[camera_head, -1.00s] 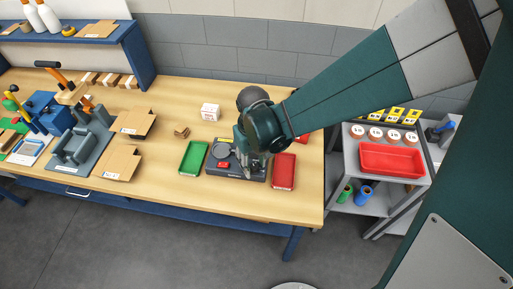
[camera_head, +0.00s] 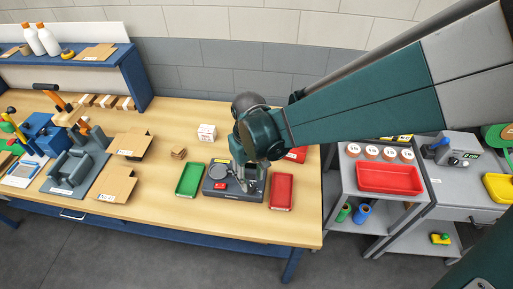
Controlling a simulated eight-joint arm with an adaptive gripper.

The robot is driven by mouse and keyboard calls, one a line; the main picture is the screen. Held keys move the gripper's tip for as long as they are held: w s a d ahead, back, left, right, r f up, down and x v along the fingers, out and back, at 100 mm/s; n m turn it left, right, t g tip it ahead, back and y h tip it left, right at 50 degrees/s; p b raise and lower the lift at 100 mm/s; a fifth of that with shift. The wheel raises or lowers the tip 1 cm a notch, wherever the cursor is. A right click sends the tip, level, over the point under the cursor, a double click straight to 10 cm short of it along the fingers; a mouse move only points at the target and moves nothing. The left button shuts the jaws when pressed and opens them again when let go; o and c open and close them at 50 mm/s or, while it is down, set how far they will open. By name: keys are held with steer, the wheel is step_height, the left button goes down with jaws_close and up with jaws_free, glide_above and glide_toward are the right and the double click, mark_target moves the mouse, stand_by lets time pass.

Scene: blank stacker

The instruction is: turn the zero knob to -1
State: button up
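A dark grey device (camera_head: 221,194) sits on the wooden bench between a green tray and a red tray. It has a round grey plate (camera_head: 221,170) on top and a small red display or button (camera_head: 220,186) at its front. My gripper (camera_head: 253,184) points down over the right part of the device, close to its surface. The zero knob is not distinguishable; the gripper and the dark green wrist cover that part. The fingers are too small and hidden to tell whether they are open or shut, or touching anything.
The green tray (camera_head: 190,180) lies left of the device and the red tray (camera_head: 282,191) lies close on its right. A white box (camera_head: 206,132) and a small brown block (camera_head: 179,153) stand behind. A grey cart with a red bin (camera_head: 389,179) stands right of the bench.

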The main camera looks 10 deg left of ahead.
mark_target(252, 187)
step_height(252, 187, up, 7)
stand_by(0.5)
steer(key=shift+d+f, duration=0.1)
stand_by(0.4)
steer(key=s+d+r+m+t+b, duration=0.1)
steer(key=s+d+r+m+t, duration=0.1)
steer(key=d, duration=0.8)
steer(key=s+d+r+m+t+b, duration=0.1)
steer(key=s+d+r+m+t, duration=0.1)
steer(key=d, duration=0.9)
steer(key=s+d+r+m+t+b, duration=0.1)
steer(key=s+d+r+m+t, duration=0.1)
steer(key=d, duration=0.8)
steer(key=shift+s+d+r+m+t, duration=0.2)
steer(key=shift+s+r+m+t, duration=0.2)
steer(key=shift+r+m+t, duration=0.35)
steer(key=shift+r, duration=0.15)
stand_by(0.3)
